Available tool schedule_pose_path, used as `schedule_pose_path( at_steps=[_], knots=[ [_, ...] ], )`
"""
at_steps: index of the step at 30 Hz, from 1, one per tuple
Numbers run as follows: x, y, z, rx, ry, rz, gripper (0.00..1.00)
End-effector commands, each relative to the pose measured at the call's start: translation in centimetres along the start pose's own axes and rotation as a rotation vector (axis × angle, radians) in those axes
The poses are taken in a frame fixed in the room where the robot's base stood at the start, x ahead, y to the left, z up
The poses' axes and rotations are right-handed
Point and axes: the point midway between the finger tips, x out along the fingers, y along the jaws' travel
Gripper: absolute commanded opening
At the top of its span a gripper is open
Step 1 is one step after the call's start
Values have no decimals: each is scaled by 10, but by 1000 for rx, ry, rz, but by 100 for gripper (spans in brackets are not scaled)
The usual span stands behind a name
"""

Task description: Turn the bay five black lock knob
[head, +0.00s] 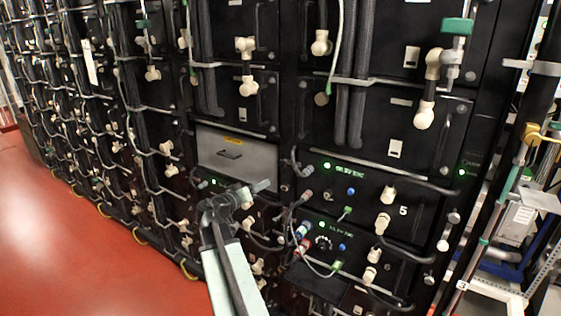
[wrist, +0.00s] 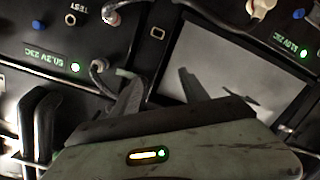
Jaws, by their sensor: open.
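A round black knob (head: 323,242) with pale marks around it sits on a black module front at lower centre right in the head view. The module just above it bears a white number 5, so I cannot tell for sure which bay this knob belongs to. My gripper (head: 258,190) is left of and above the knob, apart from it, in front of the rack below a grey panel. In the wrist view my gripper (wrist: 158,82) shows two spread dark fingers with nothing between them. I cannot make out the knob in the wrist view.
The grey panel (head: 237,152) has a dark handle and also shows in the wrist view (wrist: 235,62). Red and blue connectors (head: 303,236) and looping cables stand out left of the knob. White elbow plugs (head: 384,222) are to its right. Red floor (head: 70,240) lies open at left.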

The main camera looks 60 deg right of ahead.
Motion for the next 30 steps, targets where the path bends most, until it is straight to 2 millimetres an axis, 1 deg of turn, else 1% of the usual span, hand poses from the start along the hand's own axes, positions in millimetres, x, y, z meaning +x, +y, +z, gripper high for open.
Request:
schedule_pose_path(
  at_steps=[1, 3, 6, 10, 13, 17, 21, 24, 27, 30],
  knots=[
    [18, 22, -12, 7, 46, 43, 52],
    [32, 40, -21, 10, 97, 77, 52],
    [38, 50, -26, 10, 128, 95, 52],
    [40, 49, -27, 9, 131, 96, 52],
    [47, 49, -28, 9, 130, 96, 52],
    [66, 51, -31, 9, 128, 97, 52],
    [93, 53, -34, 9, 127, 97, 52],
    [108, 54, -36, 9, 128, 96, 52],
    [115, 55, -37, 8, 128, 95, 52],
    [114, 55, -37, 8, 129, 94, 52]
  ],
)
